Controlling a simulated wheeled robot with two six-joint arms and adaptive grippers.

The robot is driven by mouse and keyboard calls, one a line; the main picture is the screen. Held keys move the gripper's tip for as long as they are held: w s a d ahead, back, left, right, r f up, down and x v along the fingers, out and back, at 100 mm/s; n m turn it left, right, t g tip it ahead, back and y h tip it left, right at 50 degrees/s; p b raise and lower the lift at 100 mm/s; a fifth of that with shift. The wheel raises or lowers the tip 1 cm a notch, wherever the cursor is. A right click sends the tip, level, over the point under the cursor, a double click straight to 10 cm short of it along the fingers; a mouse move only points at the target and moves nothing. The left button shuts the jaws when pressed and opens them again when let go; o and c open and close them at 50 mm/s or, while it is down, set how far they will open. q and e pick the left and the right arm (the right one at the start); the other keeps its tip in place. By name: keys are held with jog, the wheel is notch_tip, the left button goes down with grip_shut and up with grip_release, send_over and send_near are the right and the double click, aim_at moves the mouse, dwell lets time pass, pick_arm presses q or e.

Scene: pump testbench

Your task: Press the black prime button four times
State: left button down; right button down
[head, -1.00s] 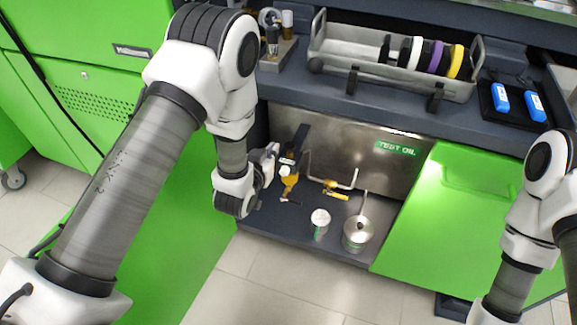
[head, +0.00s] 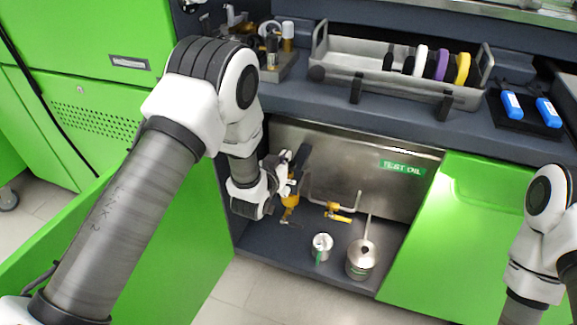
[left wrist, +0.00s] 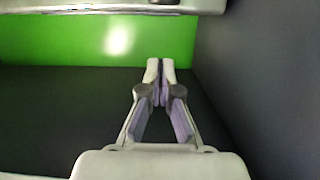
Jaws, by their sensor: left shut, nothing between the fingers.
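My left gripper (head: 289,178) is inside the open bay, beside a black upright part (head: 301,157) and a brass fitting (head: 290,201) at the bay's left side. In the left wrist view its two fingers (left wrist: 160,72) are together at the tips, with nothing between them. I cannot make out the black prime button in either view; the gripper and wrist cover part of that area. Whether the fingertips touch the black part cannot be told. My right arm shows at the right edge of the head view, with its gripper out of frame.
A steel panel with a green TEST OIL label (head: 403,168) backs the bay. A small can (head: 321,247) and an oil can with a spout (head: 361,260) stand on the bay floor. A brass valve with a yellow handle (head: 338,216) is nearby. A grey tray (head: 345,80) sits above.

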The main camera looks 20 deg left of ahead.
aim_at(290, 166)
pick_arm(q)
jog(key=b+x, duration=0.1)
jog(key=x, duration=0.3)
jog(key=shift+f, duration=0.1)
jog(key=f, duration=0.1)
jog(key=f+b, duration=0.1)
jog(key=f, duration=0.1)
jog(key=shift+s, duration=0.25)
jog(key=shift+f, duration=0.3)
